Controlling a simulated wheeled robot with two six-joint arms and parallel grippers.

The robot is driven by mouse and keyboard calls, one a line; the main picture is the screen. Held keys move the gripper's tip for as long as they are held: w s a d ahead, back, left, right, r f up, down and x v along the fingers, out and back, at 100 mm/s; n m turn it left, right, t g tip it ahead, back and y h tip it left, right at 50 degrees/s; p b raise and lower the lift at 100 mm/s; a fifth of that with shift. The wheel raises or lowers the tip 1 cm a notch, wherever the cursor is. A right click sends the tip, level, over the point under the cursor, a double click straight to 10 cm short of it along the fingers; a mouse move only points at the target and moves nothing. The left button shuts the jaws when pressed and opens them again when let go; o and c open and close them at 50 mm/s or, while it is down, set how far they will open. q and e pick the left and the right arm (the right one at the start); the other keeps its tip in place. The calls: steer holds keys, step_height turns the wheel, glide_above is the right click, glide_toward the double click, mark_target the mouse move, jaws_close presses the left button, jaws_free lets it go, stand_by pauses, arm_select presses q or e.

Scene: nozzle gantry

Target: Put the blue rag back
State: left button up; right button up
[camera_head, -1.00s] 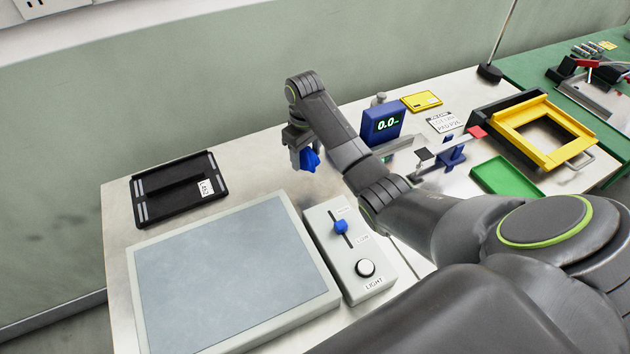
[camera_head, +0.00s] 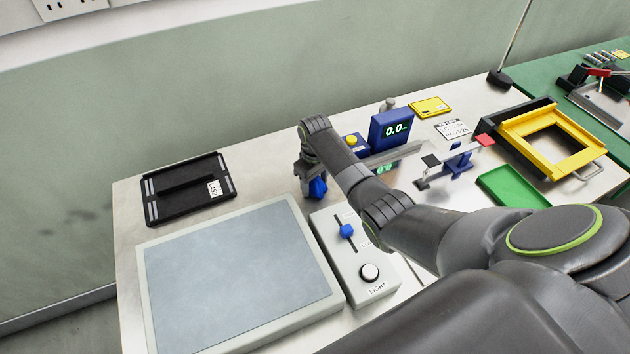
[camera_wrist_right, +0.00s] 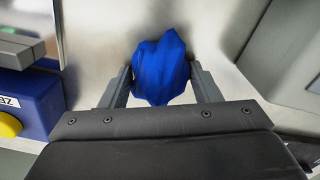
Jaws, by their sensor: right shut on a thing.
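The blue rag (camera_head: 317,188) is a crumpled bright blue cloth. My right gripper (camera_head: 312,180) is shut on it above the metal table, behind the light control box. In the right wrist view the rag (camera_wrist_right: 161,68) bulges between the two fingers of the gripper (camera_wrist_right: 163,85). The head view does not clearly show whether the rag's lower edge touches the table. My left gripper is not in view.
A large grey light panel (camera_head: 235,275) and its control box (camera_head: 357,260) lie in front. A black tray (camera_head: 187,190) is at left. A blue gauge (camera_head: 391,129), green tray (camera_head: 512,188) and yellow frame (camera_head: 551,142) stand to the right. Bare table lies between black tray and gripper.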

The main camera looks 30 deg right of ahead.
steer(key=shift+f, duration=0.15)
steer(key=o, duration=1)
step_height(320, 180, up, 12)
steer(key=shift+r+b, duration=0.2)
steer(key=shift+b, duration=0.8)
